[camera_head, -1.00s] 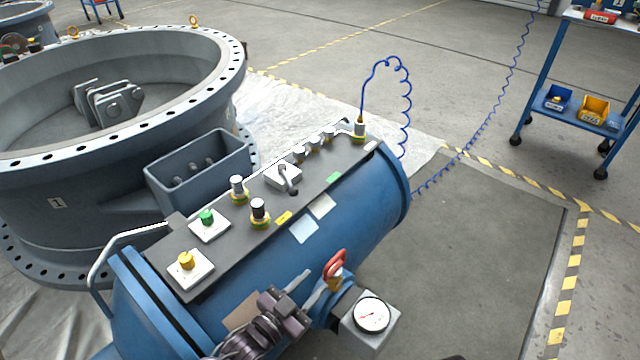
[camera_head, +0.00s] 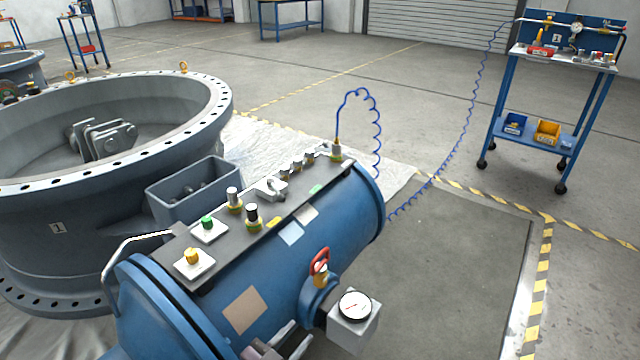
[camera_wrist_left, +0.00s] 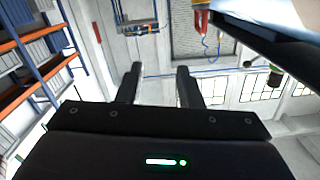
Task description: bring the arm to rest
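My left gripper (camera_head: 298,338) shows only in part at the bottom edge of the head view, beside the near side of the blue cylinder (camera_head: 345,225). In the left wrist view its two fingers (camera_wrist_left: 159,68) stand apart with nothing between them. The blue cylinder carries a top panel with a green button (camera_head: 207,222), a yellow button (camera_head: 192,256) and a grey lever (camera_head: 270,188). A red-handled valve (camera_head: 320,262) and a round gauge (camera_head: 355,305) sit on its side, apart from the gripper. My right gripper is out of view.
A large grey flanged valve body (camera_head: 60,240) stands at the left. A blue trolley (camera_head: 555,135) with bins stands at the back right. A coiled blue hose (camera_head: 470,120) runs from it towards the cylinder.

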